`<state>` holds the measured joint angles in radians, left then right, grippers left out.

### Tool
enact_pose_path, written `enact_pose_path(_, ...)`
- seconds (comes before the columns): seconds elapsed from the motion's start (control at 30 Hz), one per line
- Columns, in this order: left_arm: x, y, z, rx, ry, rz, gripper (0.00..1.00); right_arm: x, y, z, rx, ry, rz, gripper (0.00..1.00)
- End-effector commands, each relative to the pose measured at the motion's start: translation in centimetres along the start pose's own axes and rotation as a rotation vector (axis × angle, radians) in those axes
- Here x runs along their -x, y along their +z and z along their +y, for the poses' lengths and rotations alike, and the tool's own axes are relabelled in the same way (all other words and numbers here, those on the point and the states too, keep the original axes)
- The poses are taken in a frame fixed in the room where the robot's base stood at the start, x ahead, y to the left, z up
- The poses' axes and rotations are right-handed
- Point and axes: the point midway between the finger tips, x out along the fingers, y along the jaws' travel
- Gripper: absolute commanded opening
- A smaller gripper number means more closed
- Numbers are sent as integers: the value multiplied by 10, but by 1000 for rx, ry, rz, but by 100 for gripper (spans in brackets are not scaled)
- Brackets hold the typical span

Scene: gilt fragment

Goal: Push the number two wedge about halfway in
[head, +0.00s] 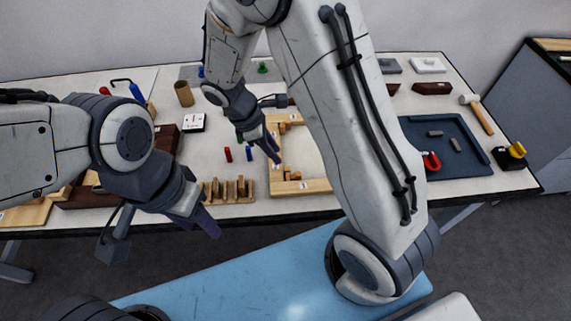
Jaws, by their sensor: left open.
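A light wooden frame (310,187) lies on the table around a pale panel, with small wooden blocks and white number labels at its corners. The labels are too small to read, so I cannot tell which wedge is number two. My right gripper (272,150) points down at the frame's left side; contact and jaw opening are unclear. My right arm hides the frame's right part. A wooden rack (230,198) with several upright wooden pieces stands left of the frame. My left gripper (210,222) is open in front of the table's front edge, below the rack.
Red (228,154) and blue (249,153) small cylinders stand near my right gripper. At right are a dark blue tray (478,170), a mallet (478,112) and a tape dispenser (510,156).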

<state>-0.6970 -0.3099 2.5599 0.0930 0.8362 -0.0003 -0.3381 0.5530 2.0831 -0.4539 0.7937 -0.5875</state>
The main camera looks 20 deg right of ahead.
Motion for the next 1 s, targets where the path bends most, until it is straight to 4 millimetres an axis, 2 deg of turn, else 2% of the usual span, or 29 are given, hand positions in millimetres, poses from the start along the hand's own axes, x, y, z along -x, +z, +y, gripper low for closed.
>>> enact_pose_path(0.2, 3, 0, 0, 0, 0, 0, 50, -43, 1, -2, 0, -6, -3, 32)
enact_pose_path(0.4, 3, 0, 0, 0, 0, 0, 50, -71, 0, -1, -1, -4, 0, 32)
enact_pose_path(0.6, 3, 0, 0, 0, 0, 0, 50, -81, 0, -1, -1, -3, 2, 32)
enact_pose_path(0.83, 3, 0, 0, 0, 0, 0, 50, -81, 0, -1, -1, -2, 2, 32)
enact_pose_path(0.9, 3, 0, 0, 0, 0, 0, 50, -81, 0, -1, -2, -2, 2, 6)
enact_pose_path(0.93, 3, 0, 0, 0, 0, 0, 50, -81, 0, -1, -2, -2, 2, 0)
enact_pose_path(1.0, 3, 0, 0, 0, 0, 0, 50, -81, 0, -1, -2, -2, 2, 0)
